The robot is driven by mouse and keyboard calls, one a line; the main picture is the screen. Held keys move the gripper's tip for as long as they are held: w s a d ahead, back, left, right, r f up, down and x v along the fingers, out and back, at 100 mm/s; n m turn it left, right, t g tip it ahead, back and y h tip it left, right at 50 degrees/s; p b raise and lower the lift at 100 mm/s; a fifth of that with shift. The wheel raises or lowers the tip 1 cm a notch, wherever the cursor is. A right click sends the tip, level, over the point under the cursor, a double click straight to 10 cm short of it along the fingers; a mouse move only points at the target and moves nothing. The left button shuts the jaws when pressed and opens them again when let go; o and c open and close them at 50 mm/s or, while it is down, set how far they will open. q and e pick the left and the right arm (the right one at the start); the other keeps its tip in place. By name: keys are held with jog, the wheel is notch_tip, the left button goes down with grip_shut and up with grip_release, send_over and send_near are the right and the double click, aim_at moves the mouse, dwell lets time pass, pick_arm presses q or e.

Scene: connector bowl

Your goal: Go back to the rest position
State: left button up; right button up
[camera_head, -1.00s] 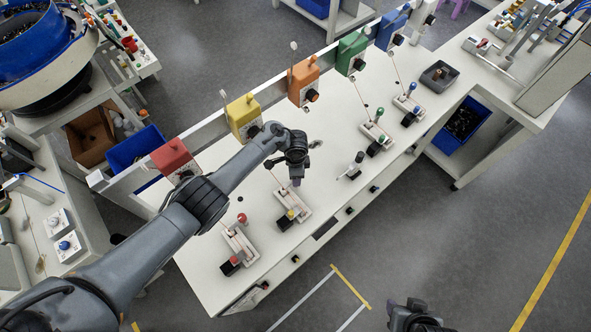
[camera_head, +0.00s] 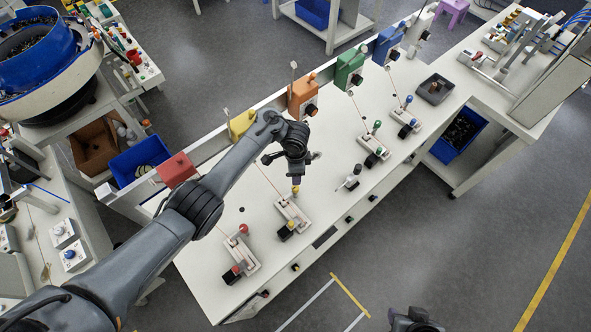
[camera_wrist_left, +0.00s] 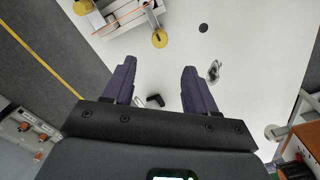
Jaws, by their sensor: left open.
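My left gripper (camera_head: 296,176) is over the white table (camera_head: 330,195), by the far end of the yellow-knobbed fixture (camera_head: 292,214). In the left wrist view its two dark fingers (camera_wrist_left: 158,68) are apart with nothing between them. The yellow knob (camera_head: 296,189) shows just below the fingers; in the wrist view it (camera_wrist_left: 160,38) lies ahead of the fingertips, clear of them. My right gripper (camera_head: 415,320) is only partly in view at the bottom edge, away from the table; its fingers cannot be made out.
Similar fixtures with red (camera_head: 240,255), green (camera_head: 373,150) and blue (camera_head: 404,122) knobs stand on the table. Coloured boxes, such as the orange one (camera_head: 302,96), line a rear rail. A small metallic item (camera_head: 315,156) lies beside my left gripper.

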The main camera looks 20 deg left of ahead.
dwell(0.3)
pick_arm(q)
jog(key=s+d+f+n+t, duration=0.2)
jog(key=s+f+n+t, duration=0.15)
jog(key=s, duration=0.85)
jog(key=s+a+r+n, duration=0.3)
jog(key=s+r, duration=0.3)
jog(key=s, duration=0.3)
jog(key=s+a+r+n, duration=0.3)
jog(key=s+r, duration=0.3)
jog(key=s, duration=0.3)
jog(key=shift+s+a+n, duration=0.3)
jog(key=shift+s+n, duration=0.1)
jog(key=shift+n, duration=0.15)
